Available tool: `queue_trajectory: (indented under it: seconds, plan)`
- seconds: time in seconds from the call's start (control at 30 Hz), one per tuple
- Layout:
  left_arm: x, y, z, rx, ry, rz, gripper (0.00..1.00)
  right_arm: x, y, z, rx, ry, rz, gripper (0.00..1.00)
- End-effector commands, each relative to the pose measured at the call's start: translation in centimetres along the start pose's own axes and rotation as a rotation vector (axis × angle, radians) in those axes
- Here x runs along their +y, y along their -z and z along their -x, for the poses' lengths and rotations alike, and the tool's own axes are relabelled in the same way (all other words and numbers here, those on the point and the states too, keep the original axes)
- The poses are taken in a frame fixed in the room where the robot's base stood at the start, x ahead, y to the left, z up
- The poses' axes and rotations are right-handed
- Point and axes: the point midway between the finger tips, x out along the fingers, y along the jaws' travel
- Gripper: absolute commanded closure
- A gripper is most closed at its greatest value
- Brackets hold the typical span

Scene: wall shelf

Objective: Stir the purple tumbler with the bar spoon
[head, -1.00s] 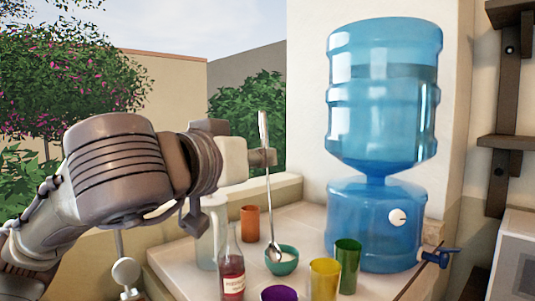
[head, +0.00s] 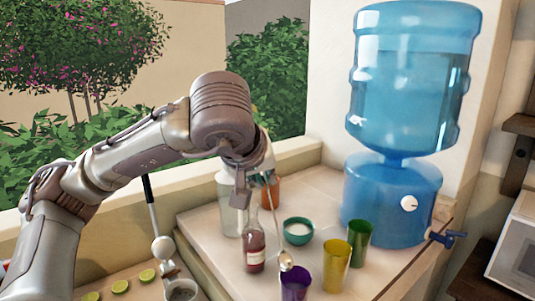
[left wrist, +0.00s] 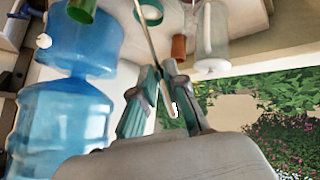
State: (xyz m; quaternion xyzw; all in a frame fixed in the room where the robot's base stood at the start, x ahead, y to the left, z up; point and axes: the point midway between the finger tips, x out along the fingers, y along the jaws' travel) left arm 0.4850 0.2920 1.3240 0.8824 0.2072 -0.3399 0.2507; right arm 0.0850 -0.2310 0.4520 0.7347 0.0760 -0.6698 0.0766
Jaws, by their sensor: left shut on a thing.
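The purple tumbler (head: 295,284) stands at the front of the counter, partly cut off by the lower edge of the head view. My left gripper (head: 266,176) is shut on the bar spoon (head: 277,220), above and behind the tumbler. The spoon hangs down, slightly tilted, with its bowl end at the tumbler's rim. I cannot tell whether the tip is inside the rim. In the left wrist view the spoon's shaft (left wrist: 150,32) runs between the fingertips (left wrist: 166,72). The tumbler cannot be made out there. My right gripper is not in view.
A yellow tumbler (head: 336,265) and green tumbler (head: 359,241) stand right of the purple one. A red bottle (head: 254,249) is close on its left. A teal bowl (head: 298,231), orange cup (head: 270,191) and water dispenser (head: 392,200) stand behind. Lime halves (head: 120,286) lie lower left.

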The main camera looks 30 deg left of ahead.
Motion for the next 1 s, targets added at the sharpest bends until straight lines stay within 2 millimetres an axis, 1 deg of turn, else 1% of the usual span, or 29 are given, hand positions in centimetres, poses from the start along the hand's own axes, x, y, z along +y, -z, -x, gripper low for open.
queue_trajectory:
  seconds: [0.03, 0.1, 0.37, 0.8, 1.0]
  plan:
    - [0.0, 0.5, 0.1, -0.029, 0.025, 0.018, 1.0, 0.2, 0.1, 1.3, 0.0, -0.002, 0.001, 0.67]
    - [-0.3, 0.7, -0.3, -0.066, 0.054, 0.047, 1.0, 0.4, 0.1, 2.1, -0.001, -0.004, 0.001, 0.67]
    - [-1.2, 1.1, -1.9, -0.204, 0.164, 0.145, 1.0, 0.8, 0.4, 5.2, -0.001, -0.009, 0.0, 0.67]
    - [-2.8, 1.8, -4.6, -0.432, 0.346, 0.309, 1.0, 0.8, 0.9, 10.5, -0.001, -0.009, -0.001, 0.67]
    - [-3.5, 2.1, -5.8, -0.531, 0.427, 0.381, 1.0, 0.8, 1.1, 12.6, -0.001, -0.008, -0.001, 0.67]
